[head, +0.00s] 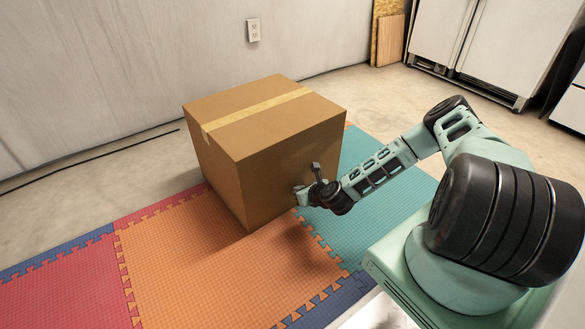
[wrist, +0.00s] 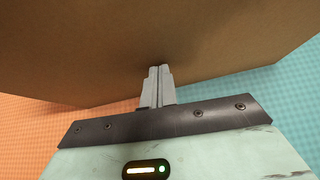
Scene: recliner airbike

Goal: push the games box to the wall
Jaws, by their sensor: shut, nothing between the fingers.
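The games box is a large closed brown cardboard box (head: 275,165) with a strip of tan tape across its top. It stands upright on the foam mat in the middle of the head view, a short way from the wall. My gripper (head: 302,190) is at the lower part of the box's near right face. In the wrist view, the shut fingers of my gripper (wrist: 157,72) point at the brown face of the box (wrist: 160,30), very close to it. I cannot tell whether the tips touch it.
The pale wall (head: 110,70) runs behind the box, with an outlet (head: 253,30) on it and bare concrete floor (head: 100,178) in front. A dark cable (head: 85,160) lies along the floor. Orange (head: 185,265) and teal (head: 375,210) mat tiles surround the box. White cabinets (head: 470,45) stand at the back right.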

